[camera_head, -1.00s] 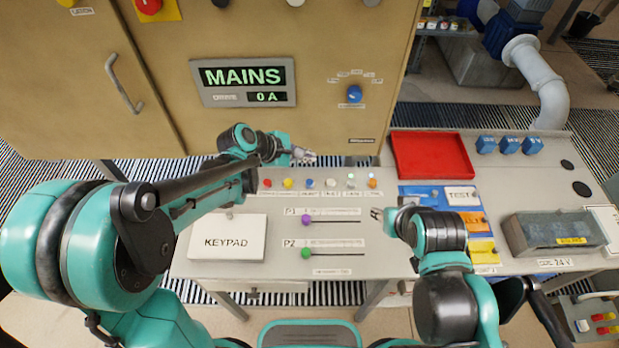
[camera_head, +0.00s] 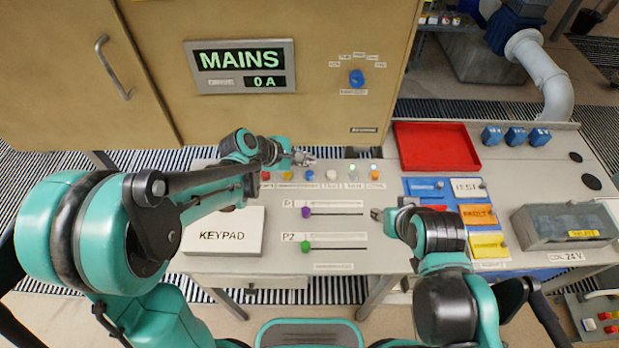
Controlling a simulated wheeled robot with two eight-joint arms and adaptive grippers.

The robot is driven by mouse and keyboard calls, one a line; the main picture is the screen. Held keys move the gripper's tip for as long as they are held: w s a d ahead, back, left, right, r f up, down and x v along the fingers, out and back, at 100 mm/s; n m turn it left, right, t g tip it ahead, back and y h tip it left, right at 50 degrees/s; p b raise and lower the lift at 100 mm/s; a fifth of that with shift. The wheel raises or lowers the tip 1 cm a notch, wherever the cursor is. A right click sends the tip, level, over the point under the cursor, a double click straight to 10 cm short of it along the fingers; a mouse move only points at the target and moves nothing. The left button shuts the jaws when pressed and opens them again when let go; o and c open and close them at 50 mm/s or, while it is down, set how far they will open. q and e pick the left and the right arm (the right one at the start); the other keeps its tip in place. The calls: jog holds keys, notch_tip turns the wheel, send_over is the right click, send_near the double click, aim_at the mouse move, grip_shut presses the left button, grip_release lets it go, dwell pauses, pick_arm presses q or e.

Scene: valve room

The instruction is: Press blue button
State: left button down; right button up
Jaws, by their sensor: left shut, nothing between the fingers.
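The blue button (camera_head: 309,174) is on the pale console top, in a row of coloured buttons, between a yellow button (camera_head: 287,175) and a white button (camera_head: 331,175). My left gripper (camera_head: 305,158) is shut and empty. In the picture its tip is just beyond the blue button, towards the cabinet; I cannot tell its height above the console. The blue button shows uncovered. My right gripper (camera_head: 377,214) is over the console near the sliders; its fingers are too small to tell whether they are open.
A red button (camera_head: 265,175) and an orange button (camera_head: 374,173) are in the same row. The keypad box (camera_head: 222,245) lies below my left forearm. A red tray (camera_head: 436,146) is at the right. The cabinet (camera_head: 290,118) rises behind the console.

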aim_at(307, 175)
pick_arm(q)
jog(key=shift+f+b, duration=0.85)
jog(key=shift+f, duration=0.5)
dwell(0.3)
jog(key=shift+f+b, duration=0.4)
jog(key=shift+f, duration=0.05)
jog(key=shift+f+b, duration=0.45)
dwell(0.5)
jog(key=shift+r, duration=0.1)
jog(key=shift+r+p, duration=0.7)
jog(key=shift+r, duration=0.1)
jog(key=shift+r, duration=0.15)
notch_tip(307, 175, up, 5)
jog(key=p, duration=0.4)
